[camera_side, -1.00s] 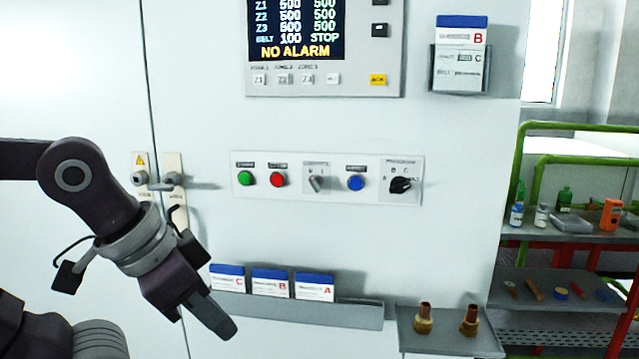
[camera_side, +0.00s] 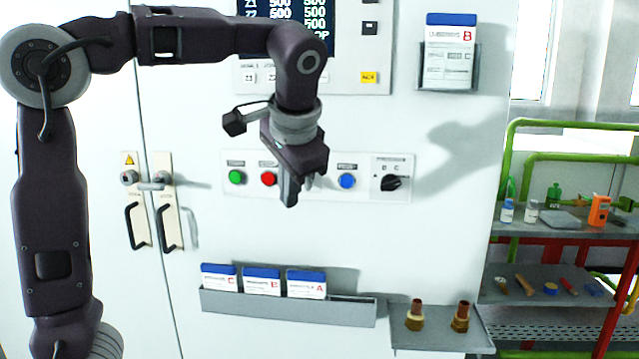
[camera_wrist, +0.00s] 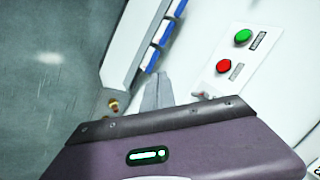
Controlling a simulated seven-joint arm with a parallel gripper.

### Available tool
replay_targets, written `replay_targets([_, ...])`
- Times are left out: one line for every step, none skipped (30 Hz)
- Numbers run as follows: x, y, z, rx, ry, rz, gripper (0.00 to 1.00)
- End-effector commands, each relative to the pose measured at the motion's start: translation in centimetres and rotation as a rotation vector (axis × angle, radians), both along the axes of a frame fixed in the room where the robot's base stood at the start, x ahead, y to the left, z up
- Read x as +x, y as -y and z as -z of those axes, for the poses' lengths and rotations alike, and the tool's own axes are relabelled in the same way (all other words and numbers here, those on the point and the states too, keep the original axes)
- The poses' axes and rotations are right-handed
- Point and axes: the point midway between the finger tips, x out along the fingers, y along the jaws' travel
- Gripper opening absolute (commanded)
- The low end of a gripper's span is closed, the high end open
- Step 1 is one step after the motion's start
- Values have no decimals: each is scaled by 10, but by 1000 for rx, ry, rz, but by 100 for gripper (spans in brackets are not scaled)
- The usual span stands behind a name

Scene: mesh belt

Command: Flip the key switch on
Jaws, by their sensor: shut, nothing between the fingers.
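The key switch sits on the white control strip (camera_side: 221,185) between the red button (camera_side: 268,179) and the blue button (camera_side: 347,181). In the side view it is almost wholly hidden behind my gripper (camera_side: 290,200), and its knob position cannot be read. My gripper points down in front of that spot, shut and empty; whether it touches the switch cannot be told. In the wrist view my shut fingers (camera_wrist: 156,92) are left of the strip, and a small pale part at the strip's edge is partly covered by the gripper body.
A green button (camera_side: 236,177) and a black selector knob (camera_side: 391,183) share the strip. Below is a grey card rack (camera_side: 290,309) and a shelf with brass fittings (camera_side: 414,315). Door handles (camera_side: 138,227) stand out at left. The cabinet face between strip and rack is clear.

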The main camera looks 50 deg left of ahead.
Motion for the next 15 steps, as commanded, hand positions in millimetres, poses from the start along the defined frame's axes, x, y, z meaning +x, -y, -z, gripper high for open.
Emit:
replay_targets([26,-2,-5,76,-14,-26,0])
replay_targets([40,-4,-10,129,-17,-48,0])
replay_targets([57,-4,-15,200,-18,-81,0])
replay_targets([69,-3,-18,253,-16,-104,0])
replay_targets([80,-1,-22,305,-10,-129,0])
replay_targets([93,4,-26,370,1,-162,0])
replay_targets([101,9,-28,417,12,-184,0])
replay_targets([108,14,-30,459,25,-206,0])
replay_targets([115,22,-32,510,44,-233,0])
replay_targets([120,28,-33,543,58,-251,0])
replay_targets([123,34,-34,571,73,-267,0])
replay_targets([126,40,-34,603,90,-286,0])
replay_targets([128,45,-34,621,102,-297,0])
replay_targets([129,48,-34,637,111,-306,0])
replay_targets([130,52,-34,651,121,-316,0])
